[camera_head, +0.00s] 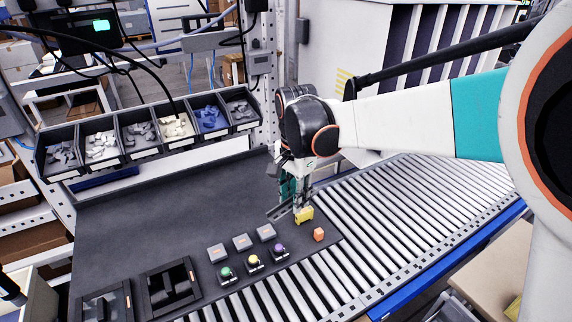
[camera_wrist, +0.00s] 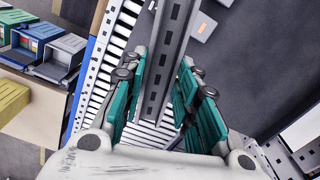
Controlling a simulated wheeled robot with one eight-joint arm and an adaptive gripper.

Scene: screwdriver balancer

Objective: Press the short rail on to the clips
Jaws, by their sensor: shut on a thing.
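My gripper (camera_head: 296,188) is over the right part of the dark work mat, near the roller conveyor. In the wrist view its green fingers (camera_wrist: 166,82) are shut on a long grey slotted rail (camera_wrist: 172,42), one finger on each side. The rail runs up and out of the top of that view. In the head view the rail (camera_head: 279,209) is a small dark strip under my gripper, beside a yellow block (camera_head: 305,215). I cannot tell whether the rail touches the mat. I cannot make out the clips.
Black trays (camera_head: 170,287) lie at the front left. Several parts bins (camera_head: 137,138) line the back. The mat's middle (camera_head: 170,210) is clear.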

